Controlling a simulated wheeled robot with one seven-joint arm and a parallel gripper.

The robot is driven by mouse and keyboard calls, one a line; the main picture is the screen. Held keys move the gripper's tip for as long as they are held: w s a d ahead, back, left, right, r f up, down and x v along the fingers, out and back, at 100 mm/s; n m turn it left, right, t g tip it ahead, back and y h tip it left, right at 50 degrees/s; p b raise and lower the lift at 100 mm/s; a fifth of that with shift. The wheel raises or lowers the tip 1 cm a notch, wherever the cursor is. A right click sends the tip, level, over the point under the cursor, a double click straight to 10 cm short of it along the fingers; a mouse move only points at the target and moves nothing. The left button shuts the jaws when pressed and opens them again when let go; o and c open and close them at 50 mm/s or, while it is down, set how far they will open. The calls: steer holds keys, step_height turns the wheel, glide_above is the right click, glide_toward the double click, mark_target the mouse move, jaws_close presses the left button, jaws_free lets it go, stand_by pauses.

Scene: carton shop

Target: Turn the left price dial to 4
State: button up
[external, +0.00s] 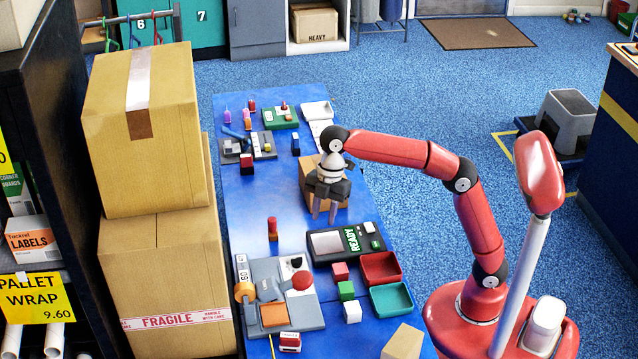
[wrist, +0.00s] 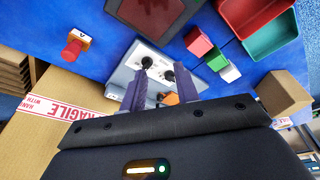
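A grey machine (external: 262,272) stands on the blue table, with a white plate bearing dark dials, a red knob (external: 302,281) and an orange part. In the wrist view two black dials, one at left (wrist: 147,62) and one at right (wrist: 168,76), show on the pale plate, partly framed by the fingers. Their numbers are too small to read. My gripper (external: 324,213) points down above the table, beyond the machine and near a small carton. Its two fingers are apart and empty; they also show in the wrist view (wrist: 160,90). It touches no dial.
A black scale reading READY (external: 360,238) is beside the machine. Red (external: 381,269) and green (external: 391,300) trays and several small blocks lie to the right. A red-topped stamp (external: 272,226) stands behind the machine. Tall stacked cartons (external: 165,270) flank the table's left edge.

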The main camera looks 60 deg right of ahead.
steer(key=shift+w+a+f+n+g, duration=0.1)
steer(key=shift+a+f+n+g, duration=0.45)
steer(key=shift+a+f+n, duration=0.95)
steer(key=shift+a+f+n+g, duration=0.45)
steer(key=shift+a+n, duration=0.6)
steer(key=shift+a, duration=1.2)
steer(key=shift+w+a+f+n+g, duration=0.1)
steer(key=shift+a+f+n+g, duration=0.6)
steer(key=shift+a+n, duration=0.85)
steer(key=shift+m, duration=0.3)
steer(key=shift+a+b+x, duration=0.2)
steer(key=shift+b+x, duration=0.3)
steer(key=shift+x, duration=0.95)
steer(key=shift+a+b+x, duration=0.15)
steer(key=shift+b+x, duration=0.35)
steer(key=shift+x, duration=0.95)
steer(key=shift+w+r, duration=0.1)
steer(key=shift+c, duration=0.4)
jaws_close()
